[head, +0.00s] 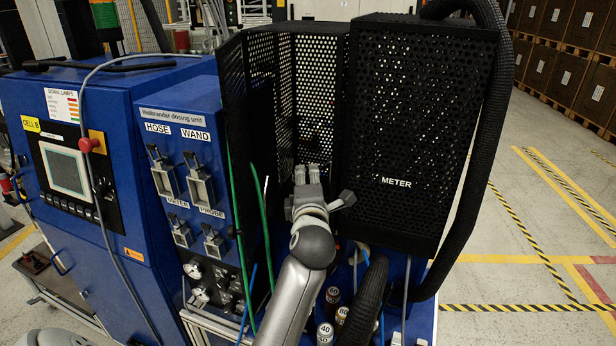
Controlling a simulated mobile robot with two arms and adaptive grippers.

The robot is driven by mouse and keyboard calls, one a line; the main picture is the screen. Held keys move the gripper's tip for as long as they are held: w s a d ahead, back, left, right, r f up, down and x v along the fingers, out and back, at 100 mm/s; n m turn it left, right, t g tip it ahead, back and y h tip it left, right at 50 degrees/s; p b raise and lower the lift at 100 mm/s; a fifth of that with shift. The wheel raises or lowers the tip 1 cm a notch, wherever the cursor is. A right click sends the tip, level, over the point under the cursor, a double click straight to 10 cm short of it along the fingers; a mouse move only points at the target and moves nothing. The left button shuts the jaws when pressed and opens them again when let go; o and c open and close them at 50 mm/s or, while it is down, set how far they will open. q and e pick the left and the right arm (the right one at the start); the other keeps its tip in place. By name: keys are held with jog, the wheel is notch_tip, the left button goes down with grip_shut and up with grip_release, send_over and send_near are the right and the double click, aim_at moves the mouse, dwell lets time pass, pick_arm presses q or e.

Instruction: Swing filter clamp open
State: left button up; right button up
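I cannot make out the filter clamp; it may be hidden behind my arm or inside the black perforated guard (311,92). My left gripper (307,174) is at the open front of that guard, in the gap left of the METER box. It points away from me, and its two pale fingertips show close together from behind. Whether they are open, shut or touching anything cannot be seen. My grey arm comes up from the bottom middle and covers part of the space below. My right gripper is not in view.
The black perforated METER box (400,130) stands close on the right, with a thick black hose (482,130) beside it. The blue dosing unit (190,195) with latches and gauges is on the left. Green hoses (240,240) hang beside my arm. Several small numbered caps (325,333) sit below.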

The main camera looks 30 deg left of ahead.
pick_arm(q)
jog(key=shift+w+a, duration=0.15)
jog(key=shift+w, duration=0.1)
grip_shut()
